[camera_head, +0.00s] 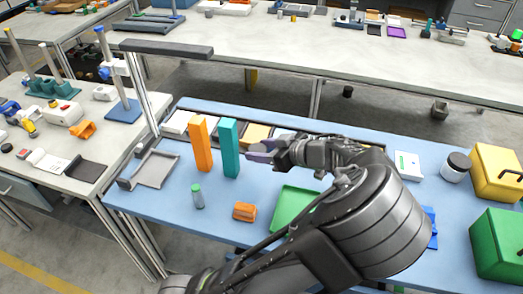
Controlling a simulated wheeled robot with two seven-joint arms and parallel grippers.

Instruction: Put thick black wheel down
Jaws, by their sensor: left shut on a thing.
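My left gripper (264,150) is above the back middle of the blue table (150,212), just right of the teal upright block (229,148). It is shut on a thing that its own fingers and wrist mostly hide. I take this thing to be the thick black wheel, but its outline cannot be made out. My arm covers much of the table's middle and right. My right gripper is not in view.
An orange upright block (200,144) stands left of the teal one. A grey tray (155,169), a green-capped bottle (197,196), an orange block (244,211) and a green tray (290,207) lie nearby. Yellow (494,172) and green (497,245) boxes stand right. Front left is clear.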

